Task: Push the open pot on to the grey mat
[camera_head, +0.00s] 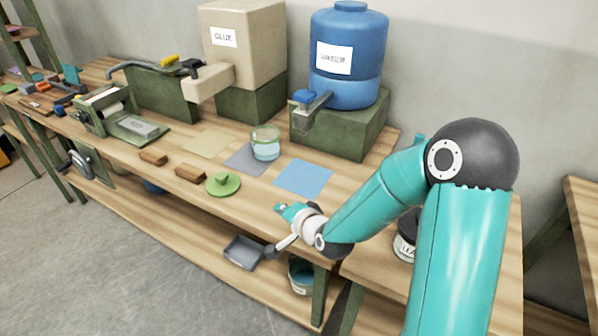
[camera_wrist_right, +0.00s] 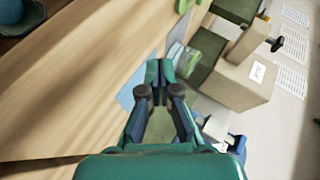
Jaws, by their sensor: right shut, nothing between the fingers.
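The open pot (camera_head: 265,146) is a clear jar with pale blue contents and no lid on it. It stands upright at the right side of the grey mat (camera_head: 240,160), over its edge; how much of its base is on the mat is hard to tell. The green lid (camera_head: 222,185) lies on the bench in front. My right gripper (camera_head: 282,208) is shut and empty, near the bench's front edge, in front of the blue mat (camera_head: 303,178) and apart from the pot. Its shut fingers (camera_wrist_right: 160,70) also show in the right wrist view. My left gripper is out of view.
A blue water tank (camera_head: 347,85) and a beige glue box (camera_head: 258,50) stand on green blocks behind. A yellow mat (camera_head: 205,143) lies left of the grey one. Two brown blocks (camera_head: 190,173) lie near the front edge. The blue mat is bare.

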